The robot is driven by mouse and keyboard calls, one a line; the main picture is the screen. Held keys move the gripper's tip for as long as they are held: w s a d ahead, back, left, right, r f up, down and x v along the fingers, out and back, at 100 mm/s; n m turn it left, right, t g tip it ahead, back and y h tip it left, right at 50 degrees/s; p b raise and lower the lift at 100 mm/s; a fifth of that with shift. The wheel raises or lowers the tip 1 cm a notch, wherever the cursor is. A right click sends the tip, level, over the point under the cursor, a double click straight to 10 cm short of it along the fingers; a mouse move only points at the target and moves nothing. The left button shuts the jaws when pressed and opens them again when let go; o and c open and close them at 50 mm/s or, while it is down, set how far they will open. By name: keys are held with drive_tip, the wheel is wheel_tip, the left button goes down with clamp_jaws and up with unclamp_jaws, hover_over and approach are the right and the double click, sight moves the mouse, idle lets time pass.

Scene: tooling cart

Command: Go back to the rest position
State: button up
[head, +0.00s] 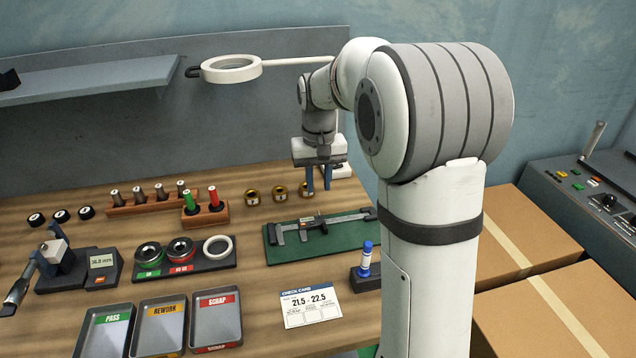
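My gripper (319,190) hangs pointing down over the back right of the wooden bench (240,275), behind the green mat (345,240). Its two dark blue fingers are apart, with a gap between them and nothing seen in it. A brass ring (303,190) sits close by the left finger; I cannot tell whether they touch. My arm rises from the right and bends down to the gripper.
A ring lamp (230,69) on a thin arm is left of my arm. A caliper (320,225) lies on the mat. A plug rack (145,202), a gauge (85,268), trays (216,318) and a blue marker (366,256) stand around. Cardboard boxes (560,310) are at right.

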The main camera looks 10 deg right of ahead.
drive_tip(key=shift+s, duration=0.1)
drive_tip(key=s+t+p, duration=0.1)
drive_tip(key=s+t, duration=0.1)
drive_tip(key=s, duration=2.2)
drive_tip(key=shift+s+r+t, duration=0.3)
drive_tip(key=shift+s+r, duration=0.05)
drive_tip(key=shift+s, duration=0.05)
drive_tip(key=shift+a, duration=0.1)
